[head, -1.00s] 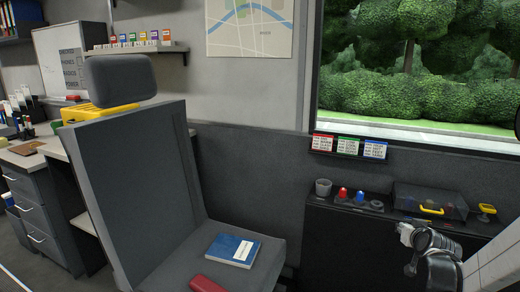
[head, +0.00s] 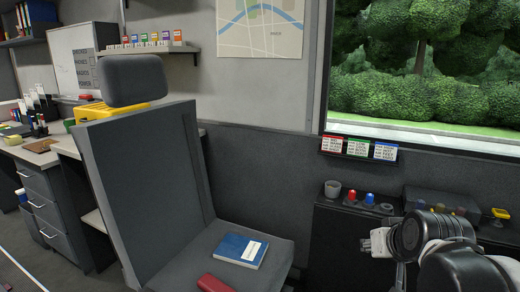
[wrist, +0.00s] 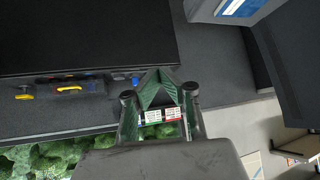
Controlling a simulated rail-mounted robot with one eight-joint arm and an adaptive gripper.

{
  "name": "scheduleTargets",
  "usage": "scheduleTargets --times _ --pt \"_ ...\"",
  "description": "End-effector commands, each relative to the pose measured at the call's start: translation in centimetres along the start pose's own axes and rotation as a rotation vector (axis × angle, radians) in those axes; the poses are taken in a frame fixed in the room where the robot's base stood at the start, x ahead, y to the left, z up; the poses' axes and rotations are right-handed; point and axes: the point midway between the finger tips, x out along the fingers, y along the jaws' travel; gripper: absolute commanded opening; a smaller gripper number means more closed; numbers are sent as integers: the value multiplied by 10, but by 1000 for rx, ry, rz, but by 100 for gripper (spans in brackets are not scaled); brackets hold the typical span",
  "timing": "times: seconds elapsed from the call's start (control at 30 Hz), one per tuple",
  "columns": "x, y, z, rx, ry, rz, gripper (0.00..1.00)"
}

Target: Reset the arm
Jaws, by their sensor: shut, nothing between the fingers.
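My arm (head: 425,240) shows at the lower right of the head view, in front of the black cabinet. In the wrist view my gripper (wrist: 158,76) is at the middle; its fingers meet at the tips and hold nothing. That view is turned over, with the window greenery at the bottom. The gripper shows against the dark wall, with the label cards (wrist: 160,116) seen between its finger links. I cannot make out the fingertips in the head view.
A grey seat (head: 150,165) carries a blue book (head: 238,251) and a red case (head: 214,284). A desk (head: 50,155) stands left.

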Motion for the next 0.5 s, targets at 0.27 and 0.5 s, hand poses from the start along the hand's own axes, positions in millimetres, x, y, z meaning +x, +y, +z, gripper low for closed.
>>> scheduleTargets --times 0.27,0.5 --pt "-51 -32 54 -43 -92 -22 0" --pt "-76 -43 89 -67 -146 -26 0"
